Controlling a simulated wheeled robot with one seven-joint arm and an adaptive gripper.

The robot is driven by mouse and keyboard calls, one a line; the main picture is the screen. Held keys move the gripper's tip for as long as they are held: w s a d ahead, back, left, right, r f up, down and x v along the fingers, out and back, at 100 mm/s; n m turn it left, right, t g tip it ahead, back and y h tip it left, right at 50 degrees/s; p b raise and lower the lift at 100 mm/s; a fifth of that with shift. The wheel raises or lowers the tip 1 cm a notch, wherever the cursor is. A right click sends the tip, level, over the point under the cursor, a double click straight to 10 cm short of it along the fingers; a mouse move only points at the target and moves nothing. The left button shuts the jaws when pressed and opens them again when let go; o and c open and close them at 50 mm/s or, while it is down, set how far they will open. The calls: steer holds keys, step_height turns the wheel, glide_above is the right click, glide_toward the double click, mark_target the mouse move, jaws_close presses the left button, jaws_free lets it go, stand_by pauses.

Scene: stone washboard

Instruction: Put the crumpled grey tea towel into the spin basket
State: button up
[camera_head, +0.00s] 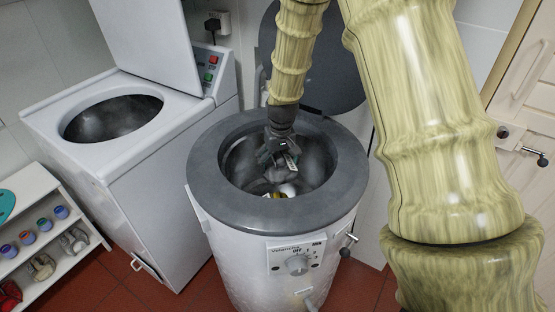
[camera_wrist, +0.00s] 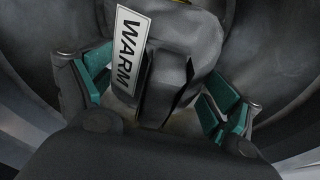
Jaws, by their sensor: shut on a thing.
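My gripper (camera_head: 278,155) reaches down through the round opening of the white tub machine, inside the metal spin basket (camera_head: 318,157). In the wrist view my gripper (camera_wrist: 158,88) has its teal-padded fingers on both sides of the crumpled grey tea towel (camera_wrist: 188,42) and is shut on it. A white tag reading "WARM" (camera_wrist: 130,48) shows on the towel. The dark basket wall curves around the towel in the wrist view. In the head view the towel is small and mostly hidden by the gripper. Whether it touches the basket floor I cannot tell.
Small yellow and white things (camera_head: 285,190) show low in the basket. A wide grey rim (camera_head: 210,165) surrounds the opening, with a raised dark lid (camera_head: 345,85) behind. A white washer (camera_head: 150,160) with an open drum stands left, beside a low shelf (camera_head: 45,215) of small items.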

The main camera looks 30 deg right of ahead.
steer(key=shift+f+b, duration=4.6)
steer(key=shift+f, duration=1.3)
steer(key=o, duration=0.9)
steer(key=r, duration=0.4)
steer(key=s+r, duration=0.1)
steer(key=r, duration=0.3)
steer(key=s+r, duration=0.1)
steer(key=r, duration=0.3)
steer(key=shift+a, duration=0.1)
